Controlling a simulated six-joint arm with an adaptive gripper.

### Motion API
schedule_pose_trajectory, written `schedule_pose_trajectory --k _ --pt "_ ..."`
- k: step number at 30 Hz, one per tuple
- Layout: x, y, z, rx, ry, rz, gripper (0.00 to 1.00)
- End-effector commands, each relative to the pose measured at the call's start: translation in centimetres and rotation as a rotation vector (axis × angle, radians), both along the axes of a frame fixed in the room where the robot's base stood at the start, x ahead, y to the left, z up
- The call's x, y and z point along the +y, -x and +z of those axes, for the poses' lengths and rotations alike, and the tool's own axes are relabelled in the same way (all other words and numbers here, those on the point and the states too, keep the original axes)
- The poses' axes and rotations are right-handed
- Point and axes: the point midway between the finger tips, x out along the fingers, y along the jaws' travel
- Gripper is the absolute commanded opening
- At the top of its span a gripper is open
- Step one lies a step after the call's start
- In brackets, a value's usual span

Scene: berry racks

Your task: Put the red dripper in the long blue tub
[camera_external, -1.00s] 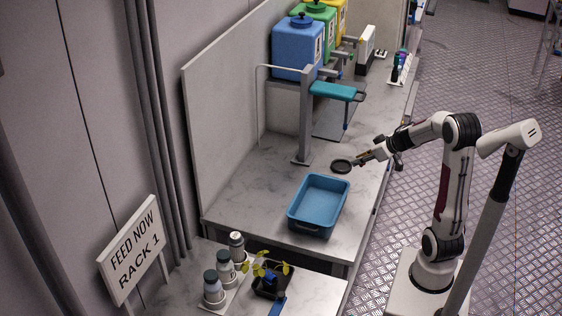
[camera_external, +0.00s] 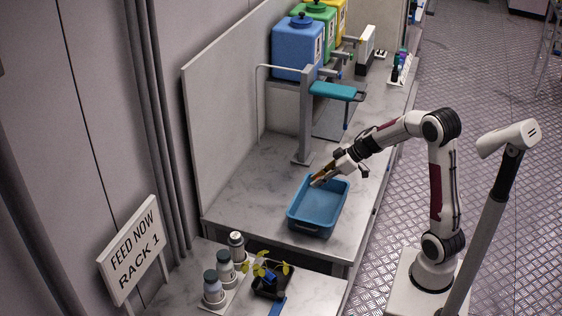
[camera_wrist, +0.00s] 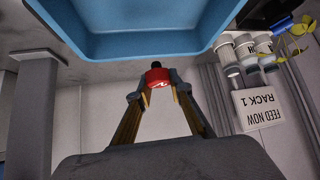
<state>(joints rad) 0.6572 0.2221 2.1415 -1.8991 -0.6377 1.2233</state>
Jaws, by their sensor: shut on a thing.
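My gripper (camera_external: 317,180) is at the far rim of the blue tub (camera_external: 322,228), pointing down to the left. In the wrist view my gripper (camera_wrist: 158,90) is shut on the red dripper (camera_wrist: 158,77), a small red piece with a white mark and a dark tip. The dripper is too small to make out in the external view. The tub, a long open blue container on the marble bench, fills the top of the wrist view (camera_wrist: 140,45). Its visible floor looks empty. I cannot tell whether the dripper is over the tub's opening.
A grey post (camera_external: 305,120) with a teal arm (camera_external: 335,91) stands behind the tub. Blue (camera_external: 292,50) and green tanks are further back. A potted seedling (camera_external: 268,284), white bottles (camera_external: 224,268) and a sign (camera_external: 133,250) are at the front left.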

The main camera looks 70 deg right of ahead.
Motion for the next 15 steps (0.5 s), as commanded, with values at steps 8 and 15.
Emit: schedule_pose_trajectory --k 8,15 --pt "0.0 0.0 -2.6 0.001 0.0 -0.002 0.12" --pt "0.0 0.1 -3.2 0.0 0.001 -0.002 0.12"
